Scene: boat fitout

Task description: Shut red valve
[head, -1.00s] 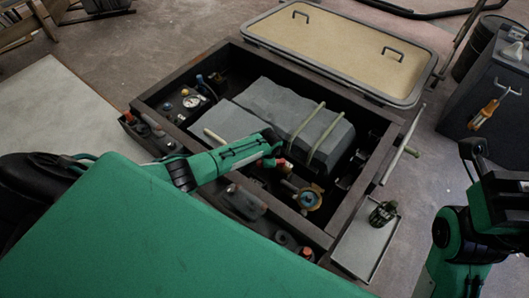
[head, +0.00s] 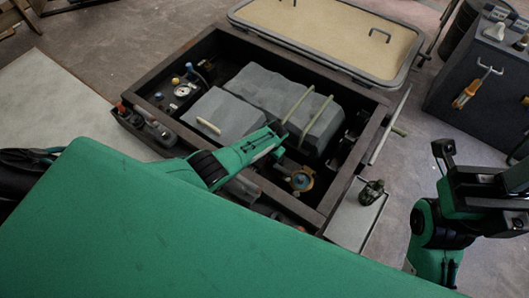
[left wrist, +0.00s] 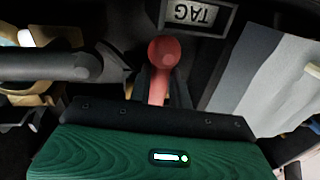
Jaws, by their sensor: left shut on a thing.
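The red valve handle (left wrist: 163,58) stands between the fingers of my left gripper (left wrist: 160,88) in the left wrist view, its rounded red end showing beyond them. The fingers are shut on it. In the head view my left gripper (head: 277,131) reaches into the dark open box and hides most of the handle. A brass fitting with a bluish centre (head: 300,181) sits just right of and below this gripper. My right gripper (head: 443,150) is raised at the right, away from the box; its finger opening is unclear.
Grey blocks (head: 262,92) with pale straps fill the middle of the box (head: 345,192). A plate marked TAG (left wrist: 198,17) is close beyond the handle. A grey pipe (left wrist: 50,66) runs at left. A small tray (head: 348,222) with a dark item stands right of the box.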

